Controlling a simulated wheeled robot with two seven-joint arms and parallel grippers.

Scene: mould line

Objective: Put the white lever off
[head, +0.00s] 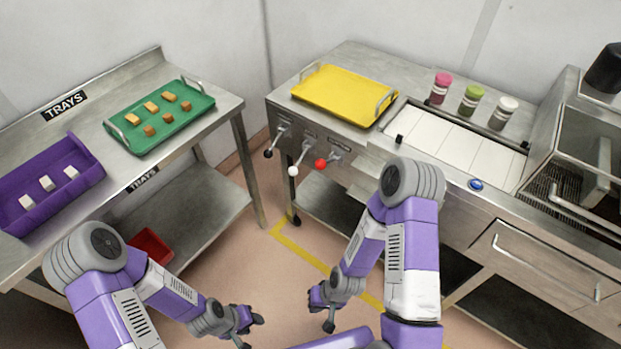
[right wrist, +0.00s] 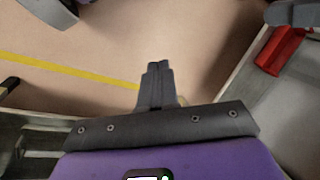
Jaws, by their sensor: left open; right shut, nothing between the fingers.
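The white lever (head: 293,171) has a white ball knob on a metal arm and sits on the front panel of the steel counter, between a black-knobbed lever (head: 268,153) and a red-knobbed lever (head: 321,163). Its arm slants down and slightly left from its mount. My left gripper (head: 251,332) is open and empty, low over the floor and well below the lever in the picture. My right gripper (head: 329,326) is shut and empty, also low and apart from the lever. Its closed fingers (right wrist: 158,80) show over the floor in the right wrist view.
A yellow tray (head: 340,92) lies on the counter above the levers. Pink, green and white-topped jars (head: 471,99) stand farther right. The left table holds a green tray (head: 165,119) and a purple tray (head: 52,188). A red bin (head: 151,246) is below. Floor before the levers is clear.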

